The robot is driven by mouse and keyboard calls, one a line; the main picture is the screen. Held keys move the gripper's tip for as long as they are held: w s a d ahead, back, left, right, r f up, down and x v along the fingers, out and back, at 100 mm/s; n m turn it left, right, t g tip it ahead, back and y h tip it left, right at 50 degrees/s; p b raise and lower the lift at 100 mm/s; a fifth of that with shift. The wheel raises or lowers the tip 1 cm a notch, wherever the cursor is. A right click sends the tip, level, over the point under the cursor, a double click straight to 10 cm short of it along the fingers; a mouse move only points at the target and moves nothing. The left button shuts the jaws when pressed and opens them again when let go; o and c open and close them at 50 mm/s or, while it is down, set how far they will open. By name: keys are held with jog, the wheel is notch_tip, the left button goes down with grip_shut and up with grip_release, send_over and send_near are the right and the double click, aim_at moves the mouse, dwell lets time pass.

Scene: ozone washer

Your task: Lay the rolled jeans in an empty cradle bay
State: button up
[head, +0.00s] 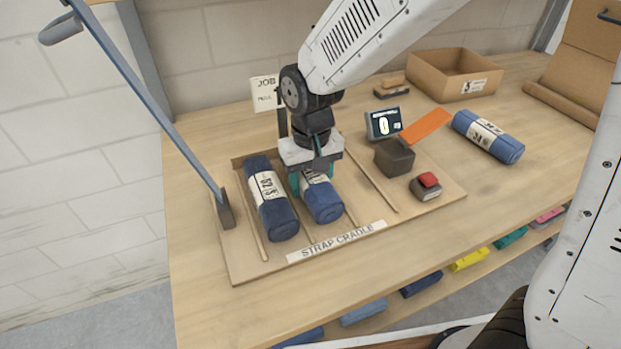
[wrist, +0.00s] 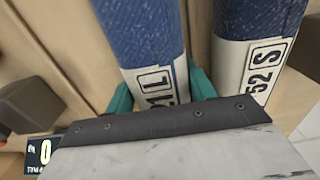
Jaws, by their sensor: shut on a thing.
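The strap cradle (head: 250,262) is a wooden board with thin divider strips on the table. My gripper (head: 311,184), with teal fingers, is shut on a rolled blue jeans with a white label band (head: 326,207); in the wrist view this roll (wrist: 145,35) has a label ending in "1 L". The held roll is in the middle bay, between two strips and lined up with them. I cannot tell whether it touches the board. Another jeans roll (head: 281,224), labelled "52 S", lies in the left bay and also shows in the wrist view (wrist: 255,18).
A third jeans roll (head: 505,149) lies on the table at the right. A dark block (head: 394,157), a red button (head: 428,181), a display reading 0 (head: 384,124) and an orange flap (head: 426,125) stand right of the bays. A grey lever (head: 145,100) rises at the left. A cardboard box (head: 440,79) is behind.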

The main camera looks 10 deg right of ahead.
jog(key=o, duration=1.2)
jog(key=shift+f, duration=0.15)
notch_tip(320, 180, up, 12)
jog(key=shift+f, duration=0.1)
jog(key=shift+r, duration=0.3)
